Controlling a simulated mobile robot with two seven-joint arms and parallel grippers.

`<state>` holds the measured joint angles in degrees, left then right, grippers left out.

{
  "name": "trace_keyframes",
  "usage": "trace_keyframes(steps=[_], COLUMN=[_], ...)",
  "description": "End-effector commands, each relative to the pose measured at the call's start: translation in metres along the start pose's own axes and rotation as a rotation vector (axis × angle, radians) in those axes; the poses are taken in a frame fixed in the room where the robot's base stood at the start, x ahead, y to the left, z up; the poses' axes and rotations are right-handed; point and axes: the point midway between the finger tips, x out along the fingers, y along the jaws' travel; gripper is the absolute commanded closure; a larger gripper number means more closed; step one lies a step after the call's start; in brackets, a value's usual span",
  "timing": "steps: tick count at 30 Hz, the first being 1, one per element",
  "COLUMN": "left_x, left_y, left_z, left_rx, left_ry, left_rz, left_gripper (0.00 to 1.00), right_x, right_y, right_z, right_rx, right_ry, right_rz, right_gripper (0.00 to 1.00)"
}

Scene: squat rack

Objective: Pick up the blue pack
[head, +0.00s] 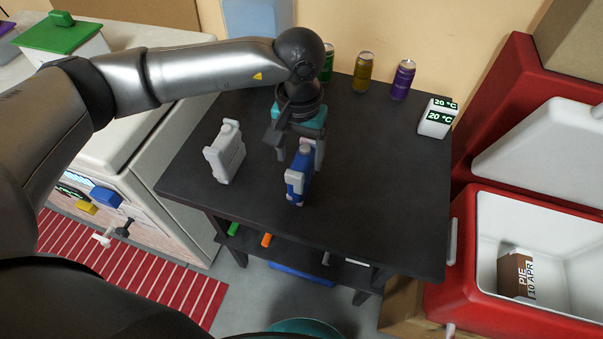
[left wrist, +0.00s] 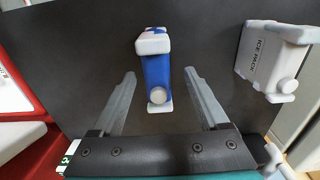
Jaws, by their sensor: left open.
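The blue pack (head: 300,175) stands on the dark table (head: 385,200), with white parts at its ends. My left gripper (head: 299,150) is above and around its far end in the head view, its fingers partly hiding the pack. In the left wrist view the blue pack (left wrist: 157,72) lies between and beyond the two open fingertips (left wrist: 160,75), with a gap on each side. The left gripper is open and holds nothing. My right gripper is not in view.
A white ice pack (head: 225,152) stands left of the blue pack. Green, yellow and purple (head: 402,80) cans stand along the back edge, near a white temperature display (head: 437,118). A red cooler (head: 530,260) with a brown pie box (head: 515,273) is at right.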

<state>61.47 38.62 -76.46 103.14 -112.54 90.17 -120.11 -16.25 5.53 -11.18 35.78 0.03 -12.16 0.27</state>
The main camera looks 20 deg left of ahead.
Motion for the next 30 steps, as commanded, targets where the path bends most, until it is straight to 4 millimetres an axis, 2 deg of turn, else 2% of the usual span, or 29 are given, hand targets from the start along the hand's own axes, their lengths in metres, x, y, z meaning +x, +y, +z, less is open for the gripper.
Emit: trace_keyframes(steps=[10,18,30], left_x=[0.046,0.05,0.049], left_y=[0.004,0.004,0.004], left_z=[0.001,0.001,0.001], left_rx=[-0.001,0.0,0.0], left_ry=[-0.003,0.0,0.0], left_rz=[0.0,0.0,0.0], left_gripper=[0.22,0.24,0.69], right_x=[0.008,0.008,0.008], right_y=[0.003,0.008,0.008], right_z=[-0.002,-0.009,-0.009], right_rx=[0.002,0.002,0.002], right_ry=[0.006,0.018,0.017], right_rz=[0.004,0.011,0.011], right_gripper=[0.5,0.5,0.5])
